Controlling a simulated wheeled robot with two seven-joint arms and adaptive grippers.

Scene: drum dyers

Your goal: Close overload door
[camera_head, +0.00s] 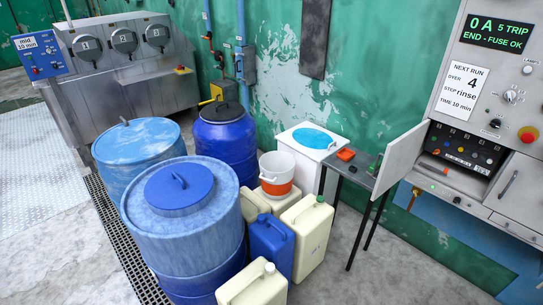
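A grey control cabinet (457,75) stands at the right. A small grey door (400,158) on it stands open, swung out to the left of its compartment. The open compartment (462,150) shows a dark panel with several coloured buttons or dials and a pale label strip. I cannot read any name on the door. Beside it on the right is another grey door (520,190) with a dark handle, shut. Neither of my grippers is in view.
A small dark table (349,172) with an orange item (346,154) stands just left of the open door. Blue drums (185,215), several jerrycans (310,235) and a white-and-orange bucket (277,173) crowd the middle. Floor at the lower right (390,270) is clear.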

